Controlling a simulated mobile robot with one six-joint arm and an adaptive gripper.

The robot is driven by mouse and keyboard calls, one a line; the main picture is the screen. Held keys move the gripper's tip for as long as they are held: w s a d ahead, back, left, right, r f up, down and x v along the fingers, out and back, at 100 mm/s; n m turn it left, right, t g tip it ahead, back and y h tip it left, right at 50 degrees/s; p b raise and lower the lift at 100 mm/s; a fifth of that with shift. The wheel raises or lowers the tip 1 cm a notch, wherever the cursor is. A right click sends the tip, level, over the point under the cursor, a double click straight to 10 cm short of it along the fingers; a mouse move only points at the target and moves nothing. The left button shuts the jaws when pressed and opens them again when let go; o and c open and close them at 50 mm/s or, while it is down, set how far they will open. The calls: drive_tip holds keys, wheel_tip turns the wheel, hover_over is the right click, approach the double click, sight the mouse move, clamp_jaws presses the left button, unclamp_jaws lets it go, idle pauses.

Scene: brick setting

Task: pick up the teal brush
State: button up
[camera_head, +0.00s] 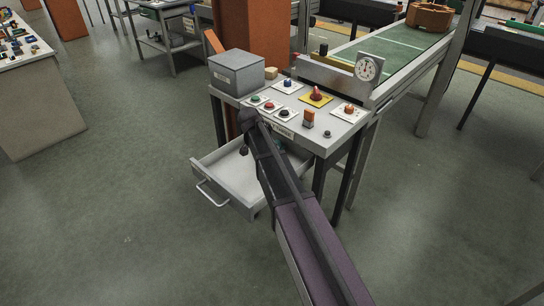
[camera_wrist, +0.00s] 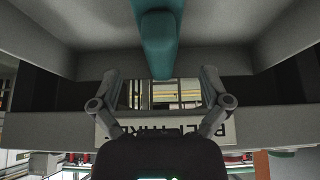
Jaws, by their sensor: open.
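The teal brush (camera_wrist: 158,42) shows in the wrist view as a long teal bar at the top middle, its near end rounded. It lies between the grey walls of the open drawer (camera_head: 226,178). In the head view only a small teal patch (camera_head: 280,146) shows beside my arm, at the back of the drawer. My gripper (camera_wrist: 160,88) is open and empty, its two fingers spread to either side of the brush's near end. I cannot tell the remaining distance. In the head view my gripper (camera_head: 243,150) hangs at the drawer's back, partly hidden by the arm.
The drawer pulls out from a control desk (camera_head: 330,135) with several buttons, a grey box (camera_head: 236,72) and a dial (camera_head: 368,68). The desk's front edge carries a label (camera_head: 282,130) and overhangs the drawer's back. A green conveyor (camera_head: 400,45) stands behind.

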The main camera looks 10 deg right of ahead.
drive_tip(key=shift+w+d+f, duration=0.1)
drive_tip(key=shift+f, duration=0.2)
drive_tip(key=b+x, duration=0.3)
drive_tip(key=shift+f, duration=0.15)
drive_tip(key=shift+b+x, duration=0.8)
drive_tip(key=shift+x, duration=0.05)
idle(0.3)
clamp_jaws()
drive_tip(key=shift+r, duration=0.25)
